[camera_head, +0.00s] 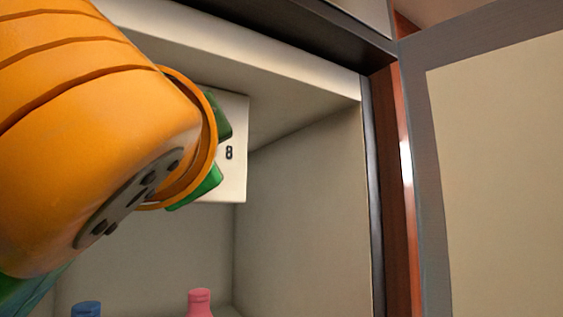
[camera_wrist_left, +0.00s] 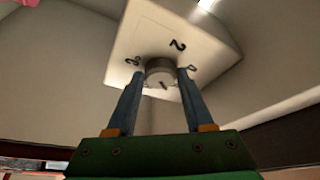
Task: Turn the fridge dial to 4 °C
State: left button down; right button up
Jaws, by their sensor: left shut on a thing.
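The fridge dial (camera_wrist_left: 158,68) is a round grey knob on a white panel (camera_wrist_left: 150,30) inside the fridge. The wrist view shows a "2" and other black marks around it, too small or turned to read surely. My left gripper (camera_wrist_left: 157,88) is shut on the dial, one finger on each side. In the head view the same gripper (camera_head: 212,148) covers the dial, and the white panel (camera_head: 238,125) shows an "8" right of the fingers. I cannot tell which number the dial points to. My right gripper is in neither view.
The fridge door (camera_head: 495,180) stands open at the right. A pink bottle (camera_head: 200,302) and a blue bottle (camera_head: 86,308) stand below.

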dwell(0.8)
pick_arm(q)
jog(key=shift+c, duration=1.4)
grip_release()
